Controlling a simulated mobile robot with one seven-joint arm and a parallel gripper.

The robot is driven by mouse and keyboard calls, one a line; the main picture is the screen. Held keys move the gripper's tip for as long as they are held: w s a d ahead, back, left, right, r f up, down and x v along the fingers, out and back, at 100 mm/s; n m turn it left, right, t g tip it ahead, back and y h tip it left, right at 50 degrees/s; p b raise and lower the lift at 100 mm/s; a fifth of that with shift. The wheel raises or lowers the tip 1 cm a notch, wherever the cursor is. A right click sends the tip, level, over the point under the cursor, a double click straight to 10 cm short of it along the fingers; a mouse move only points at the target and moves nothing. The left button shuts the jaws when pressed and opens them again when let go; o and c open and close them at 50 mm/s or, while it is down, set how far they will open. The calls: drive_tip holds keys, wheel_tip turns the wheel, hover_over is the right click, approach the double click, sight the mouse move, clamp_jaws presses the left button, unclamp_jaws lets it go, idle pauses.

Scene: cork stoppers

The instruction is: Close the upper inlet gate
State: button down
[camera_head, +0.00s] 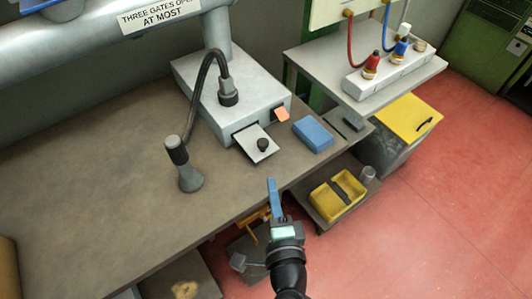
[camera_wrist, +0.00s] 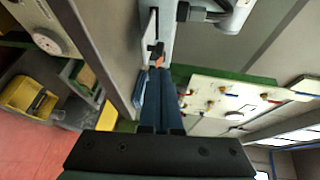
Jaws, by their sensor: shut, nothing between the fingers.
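A pale metal box (camera_head: 215,85) stands on the brown bench. An orange tab (camera_head: 281,115) shows at the box's right front corner. My gripper (camera_head: 272,181) is shut and empty, at the bench's front edge, apart from the plate and knob. Its blue fingers also show in the wrist view (camera_wrist: 161,75).
A blue block (camera_head: 313,134) lies right of the plate. A microphone-like handle (camera_head: 183,160) on a bent black hose stands at left. A yellow tray (camera_head: 338,195) sits on a lower shelf. A pipe with a sign "THREE GATES OPEN AT MOST" (camera_head: 160,14) runs above.

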approach(251, 149)
drive_tip(key=w, duration=0.1)
drive_tip(key=w+d+r, duration=0.1)
drive_tip(key=w, duration=0.1)
drive_tip(key=w+d, duration=0.1)
drive_tip(key=w, duration=0.1)
drive_tip(key=shift+d+r+p, duration=0.15)
drive_tip(key=shift+r+p, duration=0.25)
drive_tip(key=w+a, duration=0.2)
drive_tip(key=w, duration=0.1)
drive_tip(key=w+a, duration=0.1)
drive_tip(key=w, duration=0.1)
drive_tip(key=shift+a+r, duration=0.1)
drive_tip(key=shift+a, duration=0.25)
drive_tip(key=shift+r, duration=0.15)
drive_tip(key=shift+a, duration=0.1)
